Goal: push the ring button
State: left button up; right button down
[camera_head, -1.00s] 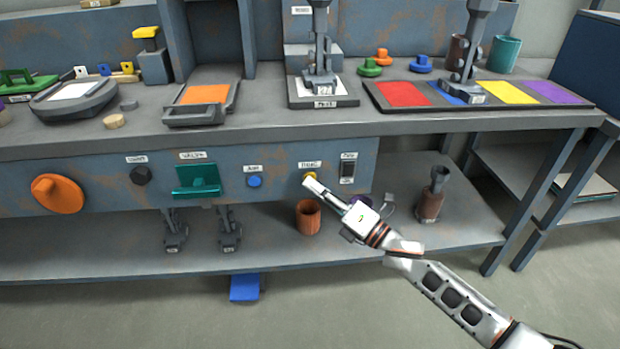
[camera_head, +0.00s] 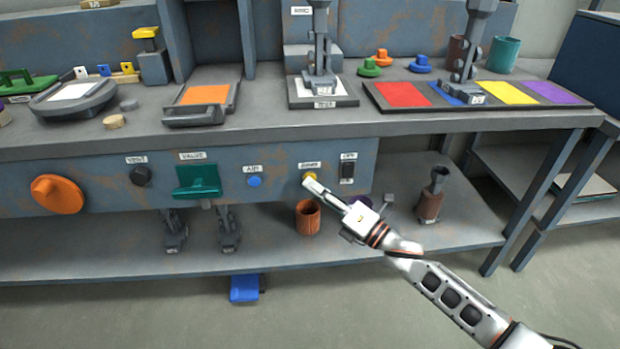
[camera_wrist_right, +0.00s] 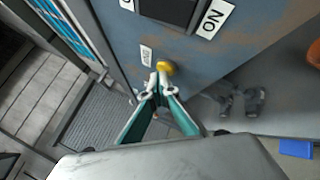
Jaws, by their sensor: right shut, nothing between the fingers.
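A round yellow button (camera_head: 309,177) sits on the blue-grey front panel, between the blue button and the dark switch. A small label above it is too blurred to read surely. The yellow button also shows in the right wrist view (camera_wrist_right: 166,67), just beyond my fingertips. My right gripper (camera_head: 309,184) is shut and empty, with its tips right at the lower front of the button. In the wrist view the teal fingers of the right gripper (camera_wrist_right: 159,86) come together there. I cannot tell whether they touch the button. My left gripper is not in view.
Along the panel are a blue button (camera_head: 254,182), a dark switch (camera_head: 347,170), a green valve handle (camera_head: 197,182), a black knob (camera_head: 141,176) and an orange knob (camera_head: 57,194). An orange-brown cup (camera_head: 307,217) stands on the shelf below. The bench top (camera_head: 290,125) overhangs the panel.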

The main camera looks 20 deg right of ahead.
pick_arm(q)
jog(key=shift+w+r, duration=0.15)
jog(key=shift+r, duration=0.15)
pick_arm(e)
jog(key=shift+s+a, duration=0.15)
jog(key=shift+s, duration=0.45)
jog(key=shift+s, duration=0.1)
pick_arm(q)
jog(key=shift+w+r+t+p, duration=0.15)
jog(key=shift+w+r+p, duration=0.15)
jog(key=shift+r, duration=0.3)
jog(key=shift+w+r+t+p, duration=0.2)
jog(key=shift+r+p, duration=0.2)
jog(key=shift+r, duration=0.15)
pick_arm(e)
jog(key=shift+s+a, duration=0.25)
jog(key=shift+s, duration=0.5)
jog(key=shift+s+a, duration=0.2)
jog(key=shift+s, duration=0.6)
jog(key=shift+s+a, duration=0.25)
jog(key=shift+s, duration=0.5)
